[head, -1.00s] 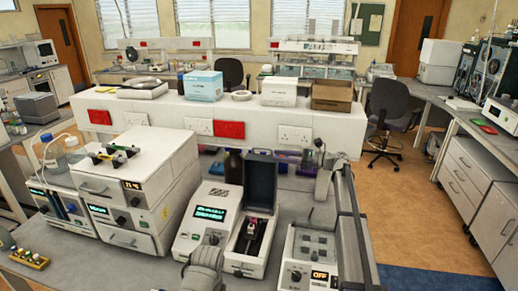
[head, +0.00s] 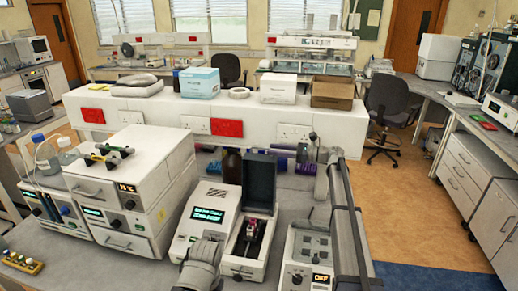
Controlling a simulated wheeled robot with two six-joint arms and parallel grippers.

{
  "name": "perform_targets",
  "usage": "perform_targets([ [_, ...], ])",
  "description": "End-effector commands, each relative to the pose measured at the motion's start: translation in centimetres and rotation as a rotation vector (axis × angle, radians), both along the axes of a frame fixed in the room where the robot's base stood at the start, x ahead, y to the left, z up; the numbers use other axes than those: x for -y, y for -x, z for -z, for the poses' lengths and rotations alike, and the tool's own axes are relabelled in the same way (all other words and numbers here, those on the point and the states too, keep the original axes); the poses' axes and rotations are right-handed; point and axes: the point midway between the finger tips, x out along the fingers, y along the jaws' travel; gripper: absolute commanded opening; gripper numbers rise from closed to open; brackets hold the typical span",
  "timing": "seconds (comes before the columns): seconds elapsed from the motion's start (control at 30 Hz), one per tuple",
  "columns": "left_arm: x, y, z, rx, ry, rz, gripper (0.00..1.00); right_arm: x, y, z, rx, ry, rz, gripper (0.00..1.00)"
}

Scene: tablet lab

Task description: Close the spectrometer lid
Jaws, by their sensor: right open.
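The spectrometer (head: 207,215) is a white bench instrument with a lit green display, standing on the near bench in the head view. Its dark grey lid (head: 261,180) stands upright, open, at the back of the narrow sample compartment. A small dark holder with a pinkish-red top (head: 252,230) shows inside the compartment. My right gripper (head: 314,146) is open, to the right of the raised lid and apart from it in the picture. Its fingers are small and partly hidden by the wrist.
A white instrument marked OFF (head: 303,262) stands right of the spectrometer, partly behind my right arm. Stacked white units (head: 130,190) stand at left. A raised white shelf with sockets (head: 250,108) runs behind, carrying boxes. Purple and blue items sit beneath it.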

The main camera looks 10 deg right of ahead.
Motion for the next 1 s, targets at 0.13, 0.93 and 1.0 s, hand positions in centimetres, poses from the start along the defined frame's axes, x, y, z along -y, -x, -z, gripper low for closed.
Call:
perform_targets([
  [0.13,0.0,0.0,0.0,0.0,0.0,0.0,0.59,-1.9,-0.8,0.0,0.0,0.0,-0.002,0.42],
  [0.93,0.0,0.0,0.0,0.0,0.0,0.0,0.59,-6.1,-2.6,0.0,0.0,0.0,0.0,0.2],
  [1.0,0.0,0.0,0.0,0.0,0.0,0.0,0.59,-6.1,-2.6,0.0,0.0,0.0,0.0,0.12],
])
